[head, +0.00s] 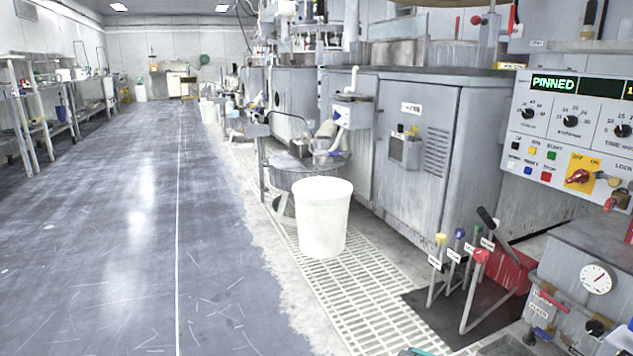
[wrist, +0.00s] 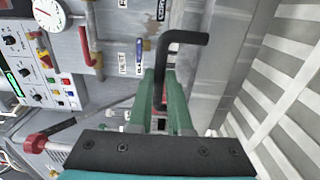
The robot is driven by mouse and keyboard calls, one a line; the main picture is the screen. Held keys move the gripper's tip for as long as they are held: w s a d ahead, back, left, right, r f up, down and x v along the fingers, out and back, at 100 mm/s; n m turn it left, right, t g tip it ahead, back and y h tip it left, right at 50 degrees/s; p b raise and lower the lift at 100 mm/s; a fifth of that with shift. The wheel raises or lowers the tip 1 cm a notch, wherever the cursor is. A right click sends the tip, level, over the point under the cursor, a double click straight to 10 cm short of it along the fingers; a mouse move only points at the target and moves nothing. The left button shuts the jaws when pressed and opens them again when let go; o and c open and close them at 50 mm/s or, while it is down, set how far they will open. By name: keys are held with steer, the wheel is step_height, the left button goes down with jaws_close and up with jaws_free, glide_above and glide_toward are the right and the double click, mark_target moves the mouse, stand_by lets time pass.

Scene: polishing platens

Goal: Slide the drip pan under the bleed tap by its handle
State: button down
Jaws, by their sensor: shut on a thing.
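In the wrist view my gripper (wrist: 163,95) has green fingers shut on a black bent handle (wrist: 185,40), which I take for the drip pan's. The handle's bent end sticks out past the fingertips. The pan's body cannot be told apart from the grey metal beyond. A red-handled tap (wrist: 85,45) and a blue-handled one (wrist: 139,50) are on the grey panel ahead, with small labels; I cannot read which is the bleed tap. In the head view the red handle (head: 549,300) and blue handle (head: 541,333) show at the lower right, below a gauge.
A round gauge (head: 597,278) sits on the grey unit at right. Several levers with coloured knobs (head: 481,256) rise from a dark plate left of it. A white bin (head: 323,217) stands on the floor grating (head: 355,290). The aisle floor (head: 110,220) at left is clear.

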steer(key=shift+x, duration=2.55)
steer(key=shift+s+d, duration=0.1)
steer(key=shift+s, duration=0.05)
steer(key=shift+b+x, duration=0.55)
steer(key=shift+x, duration=0.6)
steer(key=shift+s, duration=0.1)
steer(key=c, duration=0.8)
jaws_free()
steer(key=shift+o, duration=0.2)
